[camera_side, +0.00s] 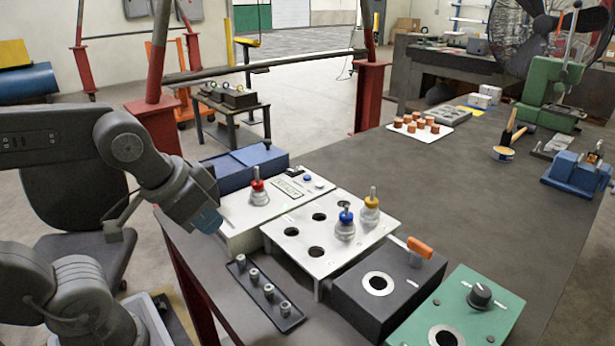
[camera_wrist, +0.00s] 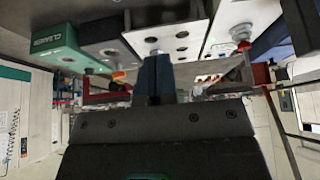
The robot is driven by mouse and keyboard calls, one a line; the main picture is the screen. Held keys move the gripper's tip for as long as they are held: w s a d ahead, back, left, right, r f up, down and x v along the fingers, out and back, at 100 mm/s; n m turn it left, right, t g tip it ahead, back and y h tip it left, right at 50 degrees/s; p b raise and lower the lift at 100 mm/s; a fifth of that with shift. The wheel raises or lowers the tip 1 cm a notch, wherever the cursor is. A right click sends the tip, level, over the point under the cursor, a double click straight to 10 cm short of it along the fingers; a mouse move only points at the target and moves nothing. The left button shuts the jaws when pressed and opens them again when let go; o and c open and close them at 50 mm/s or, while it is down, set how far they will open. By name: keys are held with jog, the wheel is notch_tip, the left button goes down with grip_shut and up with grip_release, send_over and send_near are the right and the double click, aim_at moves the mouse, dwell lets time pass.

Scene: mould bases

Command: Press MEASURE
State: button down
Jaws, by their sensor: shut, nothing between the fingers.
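A white box (camera_side: 238,232) stands on the bench with a small dark display (camera_side: 289,188) and a blue button (camera_side: 307,178) on its top. I cannot read a MEASURE label on it. A red-knobbed metal piece (camera_side: 258,192) stands on the same box, in front of the display. My gripper (camera_side: 208,221) is shut and empty, just left of the white box and apart from the button. In the wrist view, its closed fingers (camera_wrist: 154,78) point up the picture, and the white box (camera_wrist: 226,22) with the red-knobbed piece (camera_wrist: 241,33) shows at the upper right.
A black tray of small pegs (camera_side: 264,293) lies in front.

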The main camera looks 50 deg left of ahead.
dwell(0.4)
jog(key=w+r+n+h, duration=0.1)
jog(key=w+r+n, duration=0.2)
jog(key=w+n, duration=0.35)
jog(key=n+t+h, duration=0.3)
jog(key=n, duration=1.3)
send_over(307, 177)
notch_tip(307, 177, down, 4)
jog(key=shift+r, duration=0.1)
jog(key=shift+d, duration=0.1)
jog(key=shift+s+f, duration=0.1)
jog(key=shift+f, duration=4.35)
jog(key=shift+f, duration=0.1)
